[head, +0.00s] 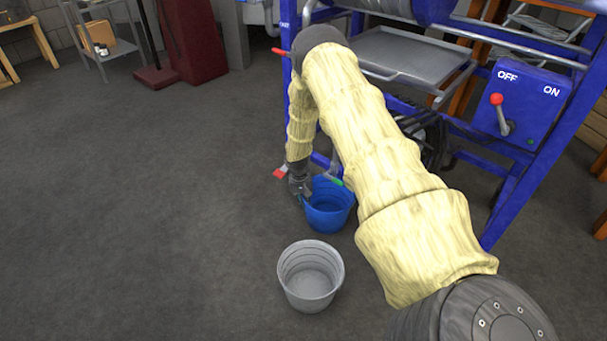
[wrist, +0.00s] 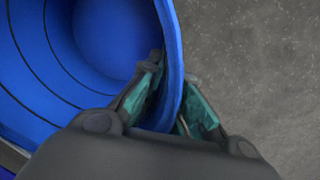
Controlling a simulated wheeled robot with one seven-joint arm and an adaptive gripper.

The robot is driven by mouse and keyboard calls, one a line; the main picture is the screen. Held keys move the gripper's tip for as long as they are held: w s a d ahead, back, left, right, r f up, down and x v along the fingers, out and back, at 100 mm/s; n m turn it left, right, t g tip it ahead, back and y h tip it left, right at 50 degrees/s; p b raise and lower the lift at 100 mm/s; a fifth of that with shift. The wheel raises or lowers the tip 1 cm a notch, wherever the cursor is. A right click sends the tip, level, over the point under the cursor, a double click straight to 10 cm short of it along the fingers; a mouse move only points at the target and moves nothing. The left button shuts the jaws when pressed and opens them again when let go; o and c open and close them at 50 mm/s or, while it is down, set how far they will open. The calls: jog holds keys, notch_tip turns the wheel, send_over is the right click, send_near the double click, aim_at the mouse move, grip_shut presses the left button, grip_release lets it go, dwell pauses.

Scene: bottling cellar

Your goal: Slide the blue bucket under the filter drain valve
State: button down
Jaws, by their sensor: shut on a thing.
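The blue bucket (head: 328,212) stands upright on the floor beside the blue-framed machine, partly behind my arm. My gripper (head: 302,190) is at its left rim. In the wrist view the bucket (wrist: 90,45) fills the left side, and my gripper (wrist: 177,95) is shut on its rim, one finger inside the wall and one outside. A small green part (head: 335,181) and a red-and-white part (head: 280,172) show near the bucket. I cannot tell whether either belongs to the filter drain valve, and my arm hides much of that area.
A grey bucket (head: 310,278) stands on the floor just in front of the blue one. The machine has a metal tray (head: 410,65) and an OFF/ON switch box (head: 520,102) at right. Open floor (head: 140,200) lies to the left. A red stand (head: 195,40) is behind.

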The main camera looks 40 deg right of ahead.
jog(key=c, duration=1.5)
grip_release()
jog(key=shift+c, duration=0.2)
jog(key=shift+r, duration=0.1)
notch_tip(320, 180, up, 12)
jog(key=a, duration=0.1)
jog(key=shift+w, duration=0.4)
jog(key=shift+f, duration=0.2)
